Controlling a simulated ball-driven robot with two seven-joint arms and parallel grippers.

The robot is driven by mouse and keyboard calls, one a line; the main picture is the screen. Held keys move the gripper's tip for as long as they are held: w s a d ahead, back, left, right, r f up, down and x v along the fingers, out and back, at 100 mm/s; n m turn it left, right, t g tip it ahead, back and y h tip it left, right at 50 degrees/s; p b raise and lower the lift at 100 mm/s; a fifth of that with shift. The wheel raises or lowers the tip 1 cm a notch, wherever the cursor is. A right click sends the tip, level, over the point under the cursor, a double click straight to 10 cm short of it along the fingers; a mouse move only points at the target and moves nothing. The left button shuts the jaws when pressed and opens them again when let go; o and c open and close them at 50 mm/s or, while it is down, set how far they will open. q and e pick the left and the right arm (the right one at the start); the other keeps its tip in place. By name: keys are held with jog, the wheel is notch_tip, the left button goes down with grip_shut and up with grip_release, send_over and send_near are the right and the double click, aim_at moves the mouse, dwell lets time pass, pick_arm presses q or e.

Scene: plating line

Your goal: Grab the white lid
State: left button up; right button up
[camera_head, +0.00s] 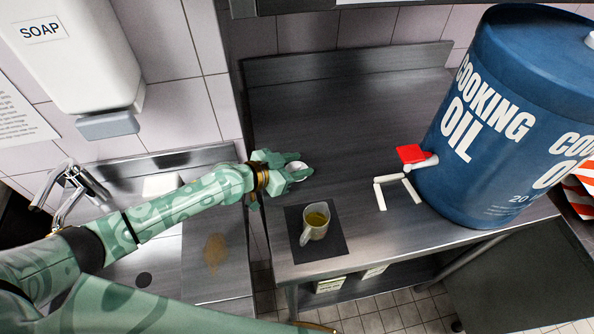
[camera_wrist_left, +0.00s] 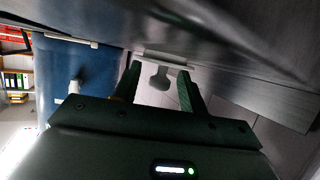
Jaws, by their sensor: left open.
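The white lid (camera_head: 296,170) is small and pale on the steel counter, mostly covered by my left gripper (camera_head: 295,166) in the head view. In the left wrist view the lid (camera_wrist_left: 160,60) shows a flat edge and a knob-like part pointing towards my gripper (camera_wrist_left: 159,75). The knob lies between the two open fingers. Contact between the fingers and the lid cannot be told. My right gripper is not in view.
A jug of yellow liquid (camera_head: 315,223) stands on a dark mat (camera_head: 333,248) just in front of my left gripper. The counter (camera_head: 340,110) behind is clear. A sink lies left.

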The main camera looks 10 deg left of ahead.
pick_arm(q)
jog(key=shift+c, duration=0.9)
grip_shut()
